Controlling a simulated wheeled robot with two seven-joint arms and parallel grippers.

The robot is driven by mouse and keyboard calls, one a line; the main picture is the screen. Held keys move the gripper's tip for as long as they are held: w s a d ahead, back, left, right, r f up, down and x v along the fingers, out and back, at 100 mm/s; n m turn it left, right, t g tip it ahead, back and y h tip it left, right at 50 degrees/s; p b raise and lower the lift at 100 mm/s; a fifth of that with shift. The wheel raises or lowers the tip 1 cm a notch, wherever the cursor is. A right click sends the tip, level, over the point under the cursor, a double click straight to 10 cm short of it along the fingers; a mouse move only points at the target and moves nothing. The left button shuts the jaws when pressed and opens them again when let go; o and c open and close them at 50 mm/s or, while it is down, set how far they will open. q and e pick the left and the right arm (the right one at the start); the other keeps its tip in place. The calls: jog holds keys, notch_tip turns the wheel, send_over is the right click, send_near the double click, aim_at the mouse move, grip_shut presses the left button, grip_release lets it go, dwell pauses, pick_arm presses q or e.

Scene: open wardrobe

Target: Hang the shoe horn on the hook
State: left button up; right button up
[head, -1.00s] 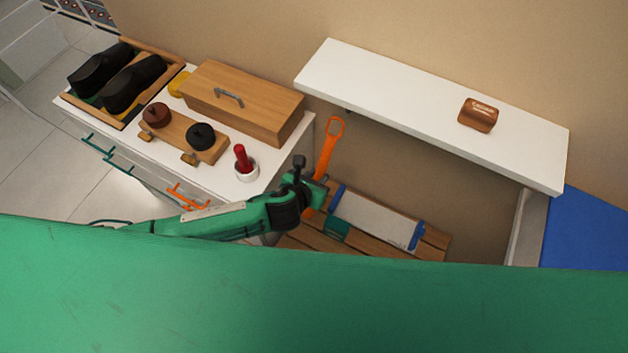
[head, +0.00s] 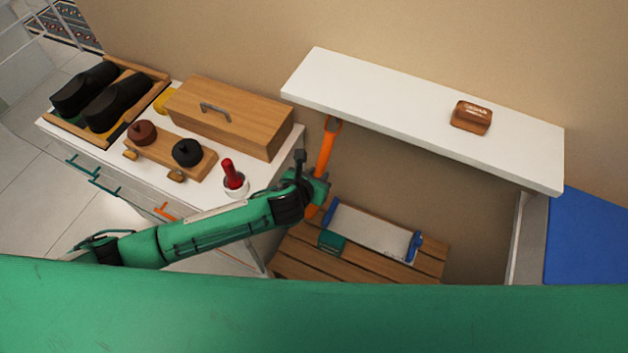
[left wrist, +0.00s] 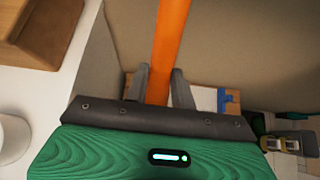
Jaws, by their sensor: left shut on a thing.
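The orange shoe horn (head: 325,150) stands roughly upright, its upper end at the front edge of the white shelf. The shelf edge seems to cover part of its top loop. My left gripper (head: 317,187) is shut on the shoe horn lower down. In the left wrist view the shoe horn (left wrist: 170,40) runs up between the two grey fingers (left wrist: 158,88) and out of the top of the picture. I cannot make out the hook, nor whether the loop touches it. My right gripper is not in view.
A white cabinet (head: 85,140) at left holds a wooden box (head: 235,118), shoe tray and red-handled item (head: 231,172). A slatted bench (head: 300,262) with a blue-ended item (head: 370,232) lies below.

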pick_arm(q)
jog(key=shift+w+d+f+b, duration=0.1)
jog(key=shift+w+d+b, duration=0.2)
jog(key=shift+w+b, duration=0.35)
jog(key=shift+w+d+b, duration=0.3)
jog(key=shift+w+b, duration=0.15)
jog(key=shift+w, duration=0.35)
jog(key=shift+f, duration=1.4)
jog(key=shift+w+f+b, duration=0.1)
jog(key=shift+f+b, duration=0.15)
jog(key=shift+b, duration=0.2)
jog(key=shift+w+d+f+t+h+b, duration=0.3)
jog(key=shift+w+f+t+b, duration=0.35)
jog(key=shift+b, duration=1.15)
jog(key=shift+w+d+f+t+h+b, duration=0.35)
jog(key=shift+w+b, duration=0.5)
jog(key=shift+b, duration=0.95)
jog(key=shift+w+d+f+t+h+b, duration=0.15)
jog(key=shift+w+d+f+t+b, duration=0.4)
jog(key=shift+b, duration=1.25)
jog(key=shift+w+a+r, duration=0.25)
jog(key=o, duration=1.7)
